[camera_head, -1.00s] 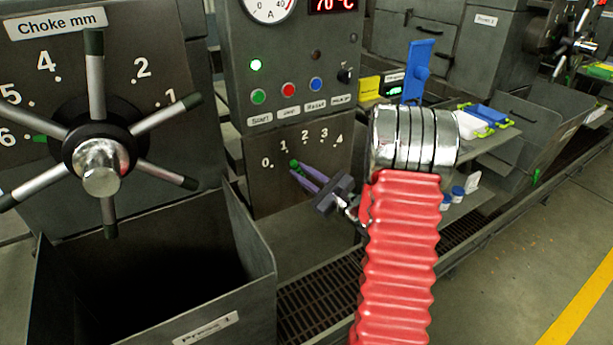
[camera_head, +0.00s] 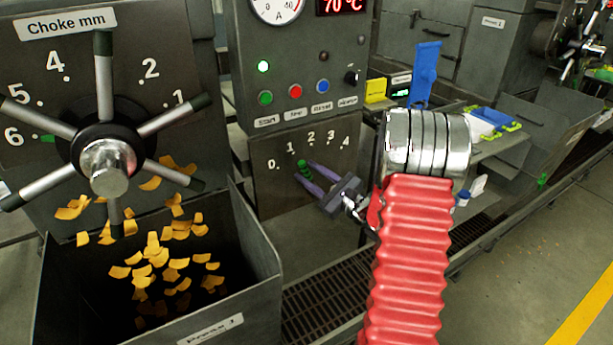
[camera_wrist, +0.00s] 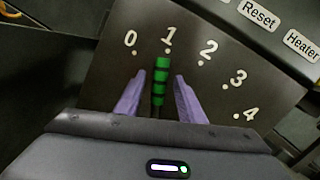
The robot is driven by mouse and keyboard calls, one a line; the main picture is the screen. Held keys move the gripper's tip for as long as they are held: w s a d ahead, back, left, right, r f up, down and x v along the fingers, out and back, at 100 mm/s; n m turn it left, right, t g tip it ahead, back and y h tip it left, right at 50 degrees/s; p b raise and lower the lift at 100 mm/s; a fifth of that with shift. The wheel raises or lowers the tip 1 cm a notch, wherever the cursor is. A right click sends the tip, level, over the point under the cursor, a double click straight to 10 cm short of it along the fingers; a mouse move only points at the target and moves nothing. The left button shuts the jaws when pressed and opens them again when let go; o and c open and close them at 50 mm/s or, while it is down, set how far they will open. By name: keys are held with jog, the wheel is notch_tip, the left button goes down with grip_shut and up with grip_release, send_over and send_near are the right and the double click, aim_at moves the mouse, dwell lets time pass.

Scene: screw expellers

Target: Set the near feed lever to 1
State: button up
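The near feed lever, with a green ribbed grip (camera_head: 302,167), stands in front of the 0 to 4 scale on the panel (camera_head: 290,200). In the wrist view the lever (camera_wrist: 160,82) points up at the dot under 1. My gripper (camera_head: 313,177) has its purple fingers on either side of the lever. In the wrist view my gripper (camera_wrist: 157,88) shows a gap between each finger and the lever, so it is open around it. The lever's lower end is hidden behind the gripper body.
A spoked choke wheel (camera_head: 107,160) is at the left, above an open bin (camera_head: 258,240). Yellow-orange flakes (camera_head: 165,260) fall into the bin. Start, stop and reset buttons (camera_head: 295,92) sit above the scale. A blue upright lever (camera_head: 426,70) stands further back.

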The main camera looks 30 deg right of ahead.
jog(key=v, duration=1.3)
jog(key=shift+s, duration=0.4)
jog(key=shift+s, duration=0.1)
